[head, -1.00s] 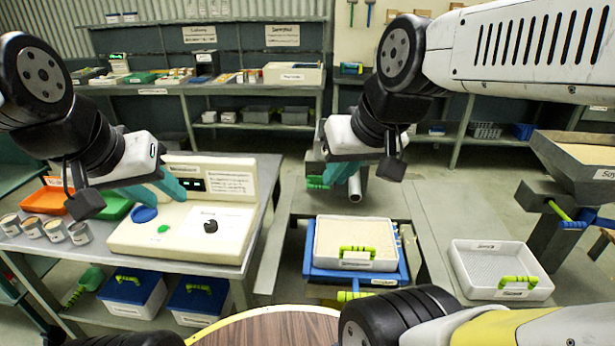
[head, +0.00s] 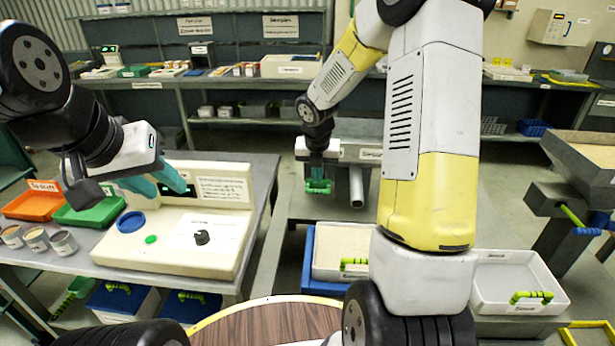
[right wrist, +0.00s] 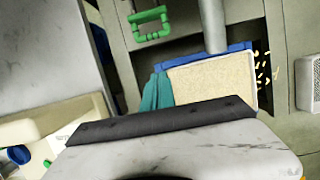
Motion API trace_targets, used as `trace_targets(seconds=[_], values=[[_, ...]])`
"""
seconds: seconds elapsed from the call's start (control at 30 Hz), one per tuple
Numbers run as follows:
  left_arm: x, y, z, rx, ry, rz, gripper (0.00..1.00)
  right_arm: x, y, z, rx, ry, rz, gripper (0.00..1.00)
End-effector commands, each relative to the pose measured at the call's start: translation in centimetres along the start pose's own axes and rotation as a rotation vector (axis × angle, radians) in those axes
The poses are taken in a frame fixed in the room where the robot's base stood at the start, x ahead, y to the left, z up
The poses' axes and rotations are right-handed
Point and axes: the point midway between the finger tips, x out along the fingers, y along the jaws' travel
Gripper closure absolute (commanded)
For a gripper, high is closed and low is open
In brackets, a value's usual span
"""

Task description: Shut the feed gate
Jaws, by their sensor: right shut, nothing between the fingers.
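A green handle (head: 318,186) shows on the grey machine in the middle of the head view. It may belong to the feed gate; the gate plate itself is hard to make out. It also shows in the right wrist view, on a grey panel (right wrist: 150,24). My right gripper (head: 317,170) points down, teal fingers shut and empty. In the head view its fingers overlap the handle; in the right wrist view the fingers (right wrist: 156,92) look apart from it. My left gripper (head: 165,184) is open and empty, in front of the cream control console (head: 180,240).
A white tray in a blue holder (head: 310,265) stands below the machine. Another white tray (head: 515,280) is to its right. A hopper machine (head: 590,155) is at the far right. Orange (head: 32,205) and green (head: 92,208) trays lie on the left table. My right arm hides part of the middle.

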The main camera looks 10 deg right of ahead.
Motion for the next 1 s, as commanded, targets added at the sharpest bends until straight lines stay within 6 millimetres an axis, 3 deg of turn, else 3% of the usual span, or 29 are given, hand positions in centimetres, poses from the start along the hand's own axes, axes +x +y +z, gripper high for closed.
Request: trace_targets(seconds=[0.27, 0.63, 0.8, 1.0], values=[[0.0, 0.0, 0.0, 0.0, 0.0, 0.0, 0.64, 3.1, 0.2, -0.1, -0.039, 0.007, 0.0, 1.0], [0.0, 0.0, 0.0, 0.0, 0.0, 0.0, 0.64, 10.9, 0.2, -0.1, -0.036, 0.005, 0.0, 1.0], [0.0, 0.0, 0.0, 0.0, 0.0, 0.0, 0.64, 11.8, 0.2, 2.4, -0.032, 0.002, 0.001, 1.0], [0.0, 0.0, 0.0, 0.0, 0.0, 0.0, 0.64, 12.3, 0.2, 3.4, -0.033, 0.003, 0.001, 1.0]])
